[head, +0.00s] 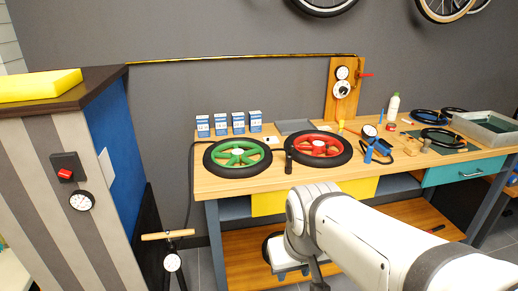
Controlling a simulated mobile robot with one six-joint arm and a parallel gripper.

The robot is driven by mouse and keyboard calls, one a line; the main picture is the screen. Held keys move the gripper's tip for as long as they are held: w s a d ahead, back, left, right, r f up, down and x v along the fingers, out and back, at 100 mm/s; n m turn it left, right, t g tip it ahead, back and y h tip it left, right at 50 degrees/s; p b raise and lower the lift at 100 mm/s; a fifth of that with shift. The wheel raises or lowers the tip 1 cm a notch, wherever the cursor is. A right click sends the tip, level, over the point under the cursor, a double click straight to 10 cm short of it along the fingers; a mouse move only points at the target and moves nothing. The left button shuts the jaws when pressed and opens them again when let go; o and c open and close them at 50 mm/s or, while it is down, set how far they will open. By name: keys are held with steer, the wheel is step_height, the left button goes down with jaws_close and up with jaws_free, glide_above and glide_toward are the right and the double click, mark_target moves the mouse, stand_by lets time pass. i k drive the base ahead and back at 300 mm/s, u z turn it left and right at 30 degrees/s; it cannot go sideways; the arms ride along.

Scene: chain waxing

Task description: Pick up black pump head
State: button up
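A small black upright piece (288,160), which looks like the black pump head, stands on the wooden workbench (230,188) between two wheels, near the front edge. A floor pump (172,262) with a wooden handle and white gauge stands on the floor at left. A thin black hose rises from near it to the bench and passes behind the green wheel. My white arm comes in from the lower right. My gripper (300,273) is low, in front of the bench and below its top, apart from the black piece. Its fingers are too unclear to tell open from shut.
The green-hub wheel (237,157) and red-hub wheel (318,149) flank the black piece closely. Several blue-white boxes (238,123) stand behind. A wooden post with gauge (342,90), a bottle (393,107) and a grey tray (490,125) are further right. A striped cabinet (60,175) stands left.

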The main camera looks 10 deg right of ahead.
mark_target(289, 163)
steer(key=z, duration=0.4)
steer(key=k, duration=1.05)
steer(key=u, duration=0.25)
steer(key=i, duration=2.3)
steer(key=z, duration=0.95)
steer(key=k, duration=0.85)
steer(key=z, duration=0.15)
steer(key=i, duration=0.55)
steer(key=u, duration=0.05)
